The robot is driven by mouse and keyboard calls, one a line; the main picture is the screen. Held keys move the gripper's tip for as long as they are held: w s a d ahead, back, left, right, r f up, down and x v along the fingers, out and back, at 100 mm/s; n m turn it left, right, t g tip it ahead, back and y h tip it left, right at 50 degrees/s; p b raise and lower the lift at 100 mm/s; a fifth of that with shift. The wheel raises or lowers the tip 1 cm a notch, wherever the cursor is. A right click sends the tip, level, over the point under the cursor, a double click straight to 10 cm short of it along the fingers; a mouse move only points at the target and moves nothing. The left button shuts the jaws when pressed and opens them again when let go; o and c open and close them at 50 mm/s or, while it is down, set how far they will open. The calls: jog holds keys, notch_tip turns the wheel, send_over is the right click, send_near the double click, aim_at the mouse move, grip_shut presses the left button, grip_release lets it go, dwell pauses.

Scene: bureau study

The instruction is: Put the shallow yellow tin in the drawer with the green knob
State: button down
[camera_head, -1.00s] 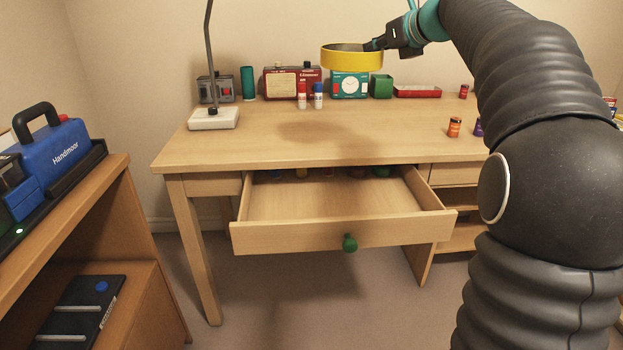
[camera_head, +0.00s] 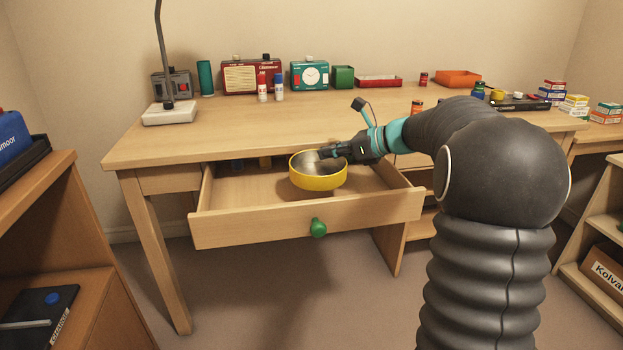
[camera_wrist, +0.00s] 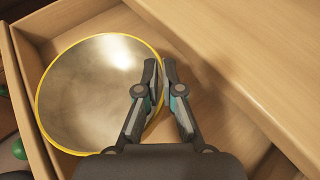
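The shallow yellow tin (camera_head: 318,183) is round, with a metallic grey inside, and looks upright. It is over or within the open drawer (camera_head: 250,224), whose front carries the green knob (camera_head: 318,227). I cannot tell whether the tin's base touches the drawer floor. My gripper (camera_head: 328,152) comes from the right and is shut on the tin's right rim. In the wrist view, the two fingertips (camera_wrist: 160,68) pinch the rim of the tin (camera_wrist: 90,95), and the drawer walls show around it.
The desk top (camera_head: 240,125) lies behind and above the drawer, its front edge close to my gripper. Some small items show dimly at the drawer's back. A lamp base (camera_head: 169,113), red radio (camera_head: 252,77) and teal clock (camera_head: 310,75) stand along the desk's back.

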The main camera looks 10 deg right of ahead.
aim_at(313, 169)
notch_tip(313, 169, down, 6)
jog(key=shift+r+b, duration=0.1)
jog(key=shift+b, duration=0.25)
jog(key=w+a, duration=0.2)
jog(key=a, duration=0.1)
jog(key=shift+w+a, duration=0.25)
jog(key=shift+w, duration=0.05)
jog(key=shift+s+d+f, duration=0.1)
jog(key=shift+d+f, duration=0.05)
jog(key=shift+f, duration=0.4)
jog(key=shift+f, duration=0.1)
jog(key=c, duration=1.3)
grip_release()
jog(key=v, duration=1.2)
jog(key=shift+p, duration=0.3)
